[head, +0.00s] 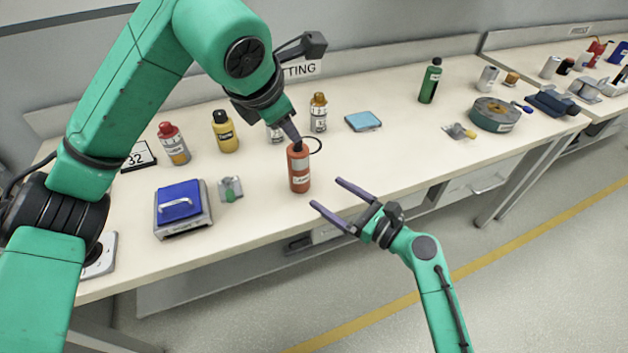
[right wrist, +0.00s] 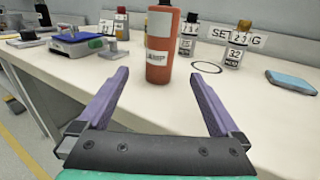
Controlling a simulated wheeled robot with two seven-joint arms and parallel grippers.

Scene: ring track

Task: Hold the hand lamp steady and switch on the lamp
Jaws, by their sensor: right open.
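The hand lamp (head: 299,172) is an orange-red cylinder with a white label and a dark top. It stands upright near the table's front edge. In the right wrist view the lamp (right wrist: 160,48) stands beyond and between my right fingertips, with its top cut off. My right gripper (head: 327,194) is open and empty, in front of the table edge, its fingers pointing at the lamp without touching it. My left gripper (head: 291,131) reaches down from above, its dark tip close to the lamp's top. Whether it touches, and how far its fingers are apart, I cannot tell.
Bottles (head: 225,132) stand behind the lamp. A blue-topped scale (head: 181,207) and a small metal piece (head: 230,189) lie to the left. A light-blue pad (head: 363,121) and a round green-rimmed thing (head: 495,115) lie to the right.

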